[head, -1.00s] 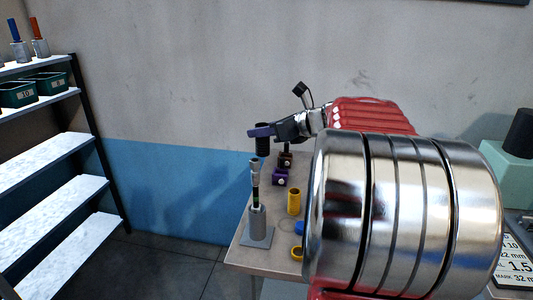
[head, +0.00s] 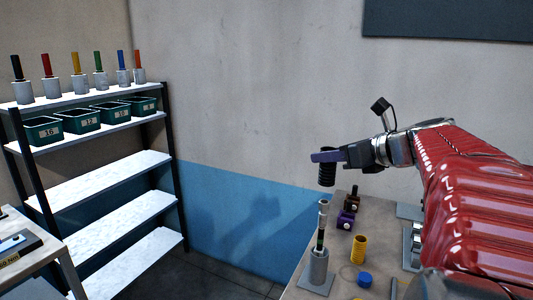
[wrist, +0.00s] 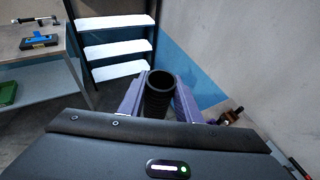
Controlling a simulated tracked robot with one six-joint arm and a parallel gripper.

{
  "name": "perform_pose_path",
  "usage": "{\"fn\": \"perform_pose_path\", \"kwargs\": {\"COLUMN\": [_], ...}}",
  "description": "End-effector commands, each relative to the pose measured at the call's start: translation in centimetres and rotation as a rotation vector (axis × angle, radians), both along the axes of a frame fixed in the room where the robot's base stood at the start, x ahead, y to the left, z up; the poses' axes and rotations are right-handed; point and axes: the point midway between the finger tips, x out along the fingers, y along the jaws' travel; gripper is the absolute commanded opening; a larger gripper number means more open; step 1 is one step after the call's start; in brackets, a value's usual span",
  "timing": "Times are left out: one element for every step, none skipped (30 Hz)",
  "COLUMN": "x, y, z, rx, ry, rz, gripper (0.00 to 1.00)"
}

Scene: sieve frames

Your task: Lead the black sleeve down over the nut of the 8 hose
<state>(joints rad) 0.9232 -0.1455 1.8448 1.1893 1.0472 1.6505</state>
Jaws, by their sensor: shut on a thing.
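The ribbed black sleeve (head: 327,177) is held upright between the purple jaws of my gripper (head: 327,157). In the wrist view, its open round top (wrist: 161,78) shows between the two fingers. The hose (head: 320,238) stands upright in a grey holder (head: 317,268) on the table's left side, with a silver nut (head: 323,208) near its top. The sleeve is above the hose end, apart from it by a small gap, and looks roughly in line in the head view. The hose is hidden in the wrist view.
A yellow ribbed sleeve (head: 358,249), a blue cap (head: 364,280) and purple (head: 346,219) and brown (head: 354,198) blocks stand right of the hose. A shelf rack (head: 120,165) with bins and coloured hoses is at the left. Air around the hose top looks clear.

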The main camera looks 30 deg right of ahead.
Motion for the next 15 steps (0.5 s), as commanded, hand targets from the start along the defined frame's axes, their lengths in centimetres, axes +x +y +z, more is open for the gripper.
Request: {"fn": "perform_pose_path", "kwargs": {"x": [0.0,0.0,0.0,0.0,0.0,0.0,0.0,0.0,0.0,0.0,0.0,0.0,0.0,0.0,0.0], "y": [0.0,0.0,0.0,0.0,0.0,0.0,0.0,0.0,0.0,0.0,0.0,0.0,0.0,0.0,0.0], "z": [-0.1,-0.2,-0.4,-0.5,-0.7,-0.9,-1.1,-1.3,-1.6,-1.8,-2.0,-2.3,-2.5,-2.7,-3.0], "rx": [0.001,0.001,0.001,0.001,0.001,0.001,0.001,0.002,0.002,0.002,0.002,0.001,0.001,0.002,0.002], "ry": [0.000,0.000,0.000,0.000,0.000,0.000,0.000,0.000,0.000,0.000,0.000,0.000,0.001,0.001,0.001], "rz": [0.000,0.000,0.000,0.000,0.000,0.000,0.000,-0.001,-0.001,-0.001,-0.001,0.000,0.000,-0.001,0.000], "gripper": [0.09,0.09,0.09,0.09,0.09,0.09,0.09,0.09,0.09,0.09,0.09,0.09,0.09,0.09,0.09]}}
